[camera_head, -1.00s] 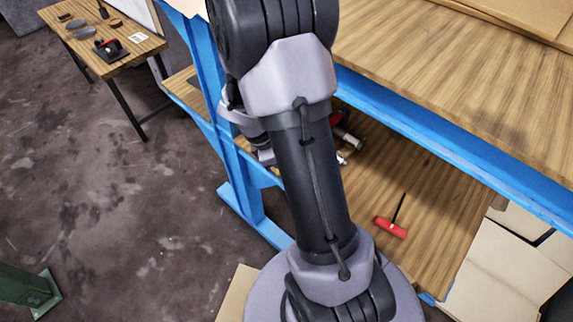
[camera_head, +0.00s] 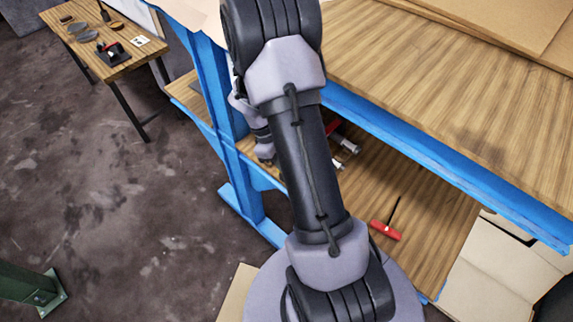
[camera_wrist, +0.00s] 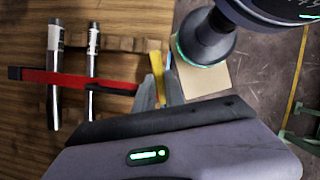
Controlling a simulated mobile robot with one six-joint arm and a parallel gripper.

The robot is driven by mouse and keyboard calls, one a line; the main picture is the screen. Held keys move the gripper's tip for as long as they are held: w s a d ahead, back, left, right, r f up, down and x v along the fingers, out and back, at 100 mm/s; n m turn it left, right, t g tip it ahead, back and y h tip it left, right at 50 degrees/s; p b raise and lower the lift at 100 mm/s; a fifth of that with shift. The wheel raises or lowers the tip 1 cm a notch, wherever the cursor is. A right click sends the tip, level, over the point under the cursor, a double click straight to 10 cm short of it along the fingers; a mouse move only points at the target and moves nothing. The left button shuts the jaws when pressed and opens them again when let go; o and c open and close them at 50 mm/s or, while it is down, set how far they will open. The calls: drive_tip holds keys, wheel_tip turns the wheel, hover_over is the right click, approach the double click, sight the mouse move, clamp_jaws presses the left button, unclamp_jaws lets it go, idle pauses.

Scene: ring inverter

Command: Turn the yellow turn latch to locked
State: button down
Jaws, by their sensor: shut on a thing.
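The yellow turn latch (camera_wrist: 156,62) shows in the wrist view as a short yellow bar at the shelf's edge. The tips of my gripper (camera_wrist: 160,88) are at its near end and shut on it. The fingers hide part of the latch, so I cannot read its locked or unlocked position. In the head view my arm hides the latch and the fingertips.
A red bar tool (camera_wrist: 68,79) and two metal cylinders (camera_wrist: 54,75) (camera_wrist: 92,58) lie left of my gripper. A red T-handle tool (camera_head: 385,230) lies on the lower shelf (camera_head: 425,235). Blue frame beams (camera_head: 440,155) border the shelf. A small table (camera_head: 125,60) stands far left.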

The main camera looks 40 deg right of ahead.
drive_tip(key=shift+d+m, duration=0.15)
drive_tip(key=shift+m, duration=0.35)
drive_tip(key=shift+w, duration=0.1)
drive_tip(key=c, duration=1.4)
unclamp_jaws()
